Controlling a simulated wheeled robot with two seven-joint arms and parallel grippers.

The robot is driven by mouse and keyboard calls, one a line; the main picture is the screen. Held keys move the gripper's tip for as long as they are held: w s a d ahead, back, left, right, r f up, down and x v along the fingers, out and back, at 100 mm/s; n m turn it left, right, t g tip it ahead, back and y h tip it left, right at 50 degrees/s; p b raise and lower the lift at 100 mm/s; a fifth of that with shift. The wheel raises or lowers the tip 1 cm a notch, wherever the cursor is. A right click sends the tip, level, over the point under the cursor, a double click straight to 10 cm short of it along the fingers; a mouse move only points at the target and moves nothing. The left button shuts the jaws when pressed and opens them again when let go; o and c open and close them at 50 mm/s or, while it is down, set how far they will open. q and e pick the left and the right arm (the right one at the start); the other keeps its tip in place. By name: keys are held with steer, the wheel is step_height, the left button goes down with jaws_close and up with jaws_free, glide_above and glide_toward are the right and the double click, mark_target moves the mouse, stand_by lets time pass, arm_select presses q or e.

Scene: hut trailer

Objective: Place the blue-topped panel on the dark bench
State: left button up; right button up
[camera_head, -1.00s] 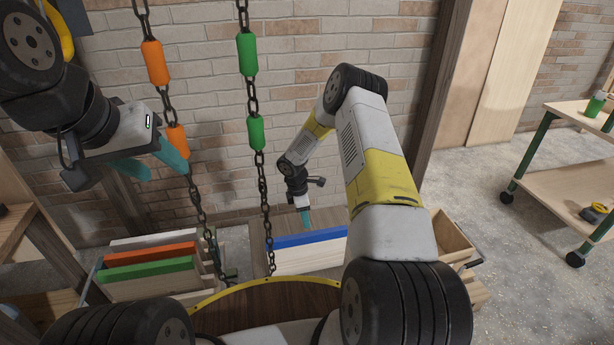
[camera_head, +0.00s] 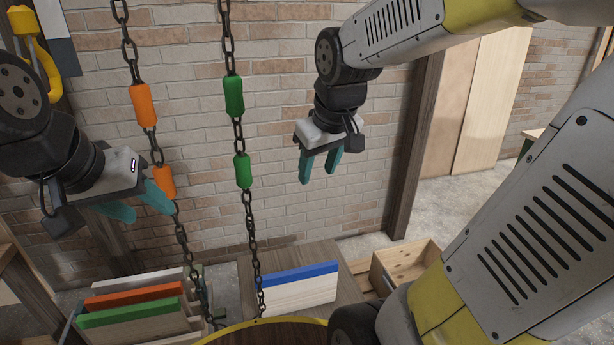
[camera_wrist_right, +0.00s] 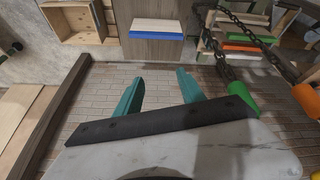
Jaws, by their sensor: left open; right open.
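The blue-topped panel (camera_head: 298,294), pale wood with a blue upper edge, rests on the dark bench (camera_head: 300,252) near the wall. In the right wrist view, the panel (camera_wrist_right: 157,28) lies over the bench (camera_wrist_right: 150,52), beyond my fingers. My right gripper (camera_head: 319,170) is open and empty, well above the panel and apart from it. Its teal fingers (camera_wrist_right: 160,78) show spread with nothing between them. My left gripper (camera_head: 148,207) is open and empty at the left, above the rack of other panels. The bench's lower front is hidden.
Two hanging chains with orange (camera_head: 144,105) and green (camera_head: 234,96) sleeves hang between my grippers. A rack at lower left holds a green-topped (camera_head: 130,314), an orange-topped (camera_head: 140,297) and a white-topped panel. An open wooden crate (camera_head: 405,268) stands right of the bench.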

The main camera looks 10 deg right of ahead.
steer(key=s+a+r+m+t+y, duration=0.1)
steer(key=s+a+m, duration=0.1)
steer(key=s, duration=0.6)
steer(key=shift+s+r+m+y, duration=0.3)
steer(key=shift+s+r+m, duration=0.1)
steer(key=shift+m, duration=0.1)
stand_by(0.4)
